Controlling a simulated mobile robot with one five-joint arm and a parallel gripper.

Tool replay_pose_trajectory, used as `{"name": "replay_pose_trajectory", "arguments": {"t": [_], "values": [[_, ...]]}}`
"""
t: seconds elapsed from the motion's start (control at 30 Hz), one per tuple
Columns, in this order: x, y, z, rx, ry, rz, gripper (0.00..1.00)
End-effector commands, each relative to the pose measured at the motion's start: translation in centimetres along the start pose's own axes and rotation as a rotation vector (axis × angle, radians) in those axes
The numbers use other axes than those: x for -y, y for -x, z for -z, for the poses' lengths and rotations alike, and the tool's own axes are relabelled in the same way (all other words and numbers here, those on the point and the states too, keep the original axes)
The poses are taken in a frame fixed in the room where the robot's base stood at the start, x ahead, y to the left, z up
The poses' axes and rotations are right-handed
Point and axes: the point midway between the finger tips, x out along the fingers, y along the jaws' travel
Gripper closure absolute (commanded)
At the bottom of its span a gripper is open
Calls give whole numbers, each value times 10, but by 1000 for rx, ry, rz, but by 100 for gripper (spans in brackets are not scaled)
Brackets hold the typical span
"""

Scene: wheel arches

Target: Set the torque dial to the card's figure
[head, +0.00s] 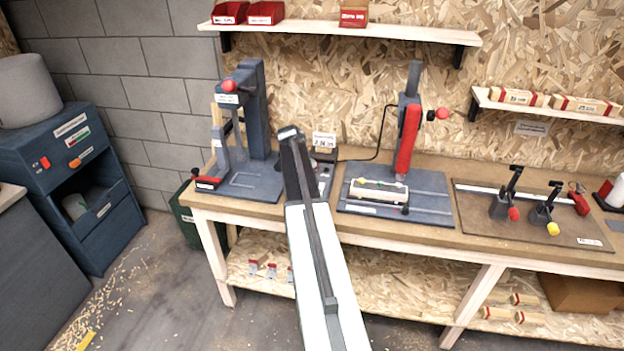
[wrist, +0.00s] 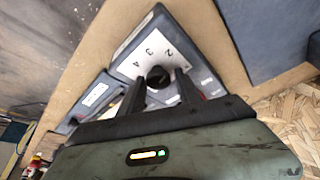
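The torque dial is a round black knob (wrist: 158,77) on a white face marked 2, 3 and 4, set in a grey control box (wrist: 200,68). My gripper (wrist: 161,86) is open in the wrist view, its two dark fingers apart with the knob between or just beyond their tips. I cannot tell whether they touch it. In the head view my arm covers the gripper and the dial; part of the box (head: 325,172) shows beside it. A white card (head: 324,139) stands behind the box; its small print is not surely readable.
On the bench (head: 430,231), a grey press (head: 258,120) stands left of my arm. A press with a red head (head: 408,140) stands right, holding a pale block (head: 379,191). Further right are two toggle clamps (head: 505,207) (head: 545,213) on a brown board.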

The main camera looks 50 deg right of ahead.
Motion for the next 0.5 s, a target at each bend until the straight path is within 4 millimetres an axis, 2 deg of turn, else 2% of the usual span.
{"name": "replay_pose_trajectory", "arguments": {"t": [0.37,0.5], "values": [[-1,1,2,-4,0,-2,45],[-1,12,3,-4,1,-2,45]]}}
